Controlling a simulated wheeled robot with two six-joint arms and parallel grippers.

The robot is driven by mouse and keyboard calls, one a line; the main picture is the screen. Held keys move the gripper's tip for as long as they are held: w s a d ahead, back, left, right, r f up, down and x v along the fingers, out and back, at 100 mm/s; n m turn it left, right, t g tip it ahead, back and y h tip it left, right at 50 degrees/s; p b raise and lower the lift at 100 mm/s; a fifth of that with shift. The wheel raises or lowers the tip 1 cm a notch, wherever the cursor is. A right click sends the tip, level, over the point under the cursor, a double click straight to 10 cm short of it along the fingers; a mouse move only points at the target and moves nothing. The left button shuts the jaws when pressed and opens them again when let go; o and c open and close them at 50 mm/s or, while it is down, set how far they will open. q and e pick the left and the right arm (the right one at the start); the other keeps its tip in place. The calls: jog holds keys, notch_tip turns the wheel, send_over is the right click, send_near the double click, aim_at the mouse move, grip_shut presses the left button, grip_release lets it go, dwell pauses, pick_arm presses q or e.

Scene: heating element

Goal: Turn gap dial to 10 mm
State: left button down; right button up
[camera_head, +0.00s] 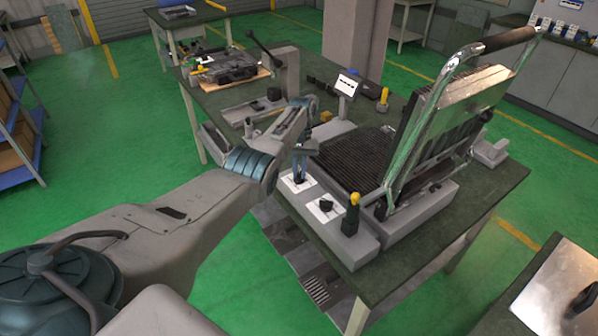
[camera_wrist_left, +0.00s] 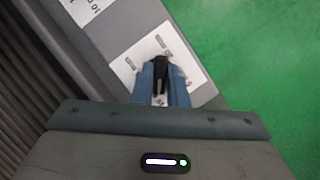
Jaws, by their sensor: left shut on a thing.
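My left gripper (camera_head: 300,172) points down at the grey control strip in front of the grill press. In the left wrist view its two blue fingers (camera_wrist_left: 162,88) are shut on a black dial knob (camera_wrist_left: 162,70), one finger on each side. The knob sits on a white label plate (camera_wrist_left: 133,65) with small printed marks that I cannot read. The fingers hide part of the knob and plate. In the head view a second black dial (camera_head: 326,205) sits on its own white plate, nearer the front and untouched. My right gripper is not in view.
A yellow-and-black upright handle (camera_head: 352,212) stands at the strip's front end. The press's raised lid (camera_head: 440,130) leans over the ribbed lower plate (camera_head: 355,158). A small display (camera_head: 346,86) stands behind. The green floor left of the table is clear.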

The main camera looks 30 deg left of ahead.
pick_arm(q)
jog(key=shift+w+r+m, duration=0.15)
jog(key=shift+r+m, duration=0.05)
jog(key=shift+m, duration=0.2)
jog(key=c, duration=1.5)
grip_release()
jog(key=shift+o, duration=0.3)
jog(key=shift+f, duration=0.1)
jog(key=b+v, duration=0.9)
jog(key=v, duration=0.1)
jog(key=shift+r, duration=0.45)
